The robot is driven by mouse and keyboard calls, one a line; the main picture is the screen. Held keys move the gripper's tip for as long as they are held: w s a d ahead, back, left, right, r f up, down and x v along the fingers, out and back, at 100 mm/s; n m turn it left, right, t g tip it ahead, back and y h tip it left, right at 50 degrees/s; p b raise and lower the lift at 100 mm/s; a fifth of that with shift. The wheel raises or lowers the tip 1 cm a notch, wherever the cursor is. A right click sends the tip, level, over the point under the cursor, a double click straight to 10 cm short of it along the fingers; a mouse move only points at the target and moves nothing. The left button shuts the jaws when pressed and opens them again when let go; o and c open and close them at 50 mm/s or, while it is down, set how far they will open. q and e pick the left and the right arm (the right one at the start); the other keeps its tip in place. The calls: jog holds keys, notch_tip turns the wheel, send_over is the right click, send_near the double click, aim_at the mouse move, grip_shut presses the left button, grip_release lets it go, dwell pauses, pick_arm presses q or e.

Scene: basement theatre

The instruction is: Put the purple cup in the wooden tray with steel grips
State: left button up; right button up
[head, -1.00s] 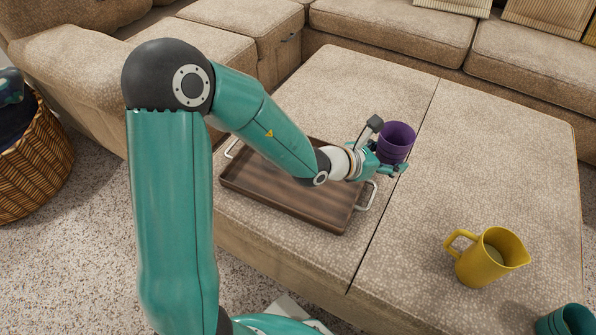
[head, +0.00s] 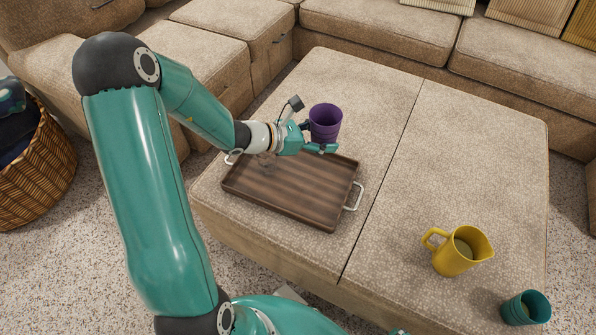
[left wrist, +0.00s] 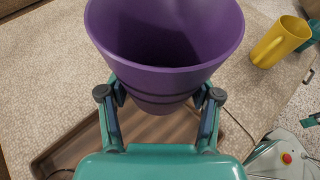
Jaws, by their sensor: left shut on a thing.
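The purple cup (head: 325,122) is upright in my left gripper (head: 318,142), which is shut on it. The cup is held above the far edge of the wooden tray in the head view. The cup also fills the top of the left wrist view (left wrist: 165,50), with the gripper's fingers (left wrist: 160,110) on both sides of its lower part. The wooden tray with steel grips (head: 290,192) lies flat on the ottoman, and its visible floor is empty. A steel grip (head: 354,196) shows at its right end. My right gripper is not clearly in view.
A yellow jug (head: 458,251) stands on the right half of the ottoman (head: 440,160), with a teal cup (head: 526,308) near the front corner. A sofa (head: 385,35) runs behind. A wicker basket (head: 35,165) stands on the floor at left.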

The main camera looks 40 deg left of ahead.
aim_at(315, 187)
pick_arm(q)
jog(key=f+b, duration=0.2)
jog(key=f, duration=0.4)
jog(key=f+b, duration=0.3)
jog(key=f, duration=0.4)
jog(key=f+b, duration=0.2)
jog(key=f, duration=0.5)
jog(key=shift+s+a, duration=0.2)
jog(key=shift+s, duration=0.05)
jog(key=shift+f, duration=0.15)
jog(key=o, duration=1.2)
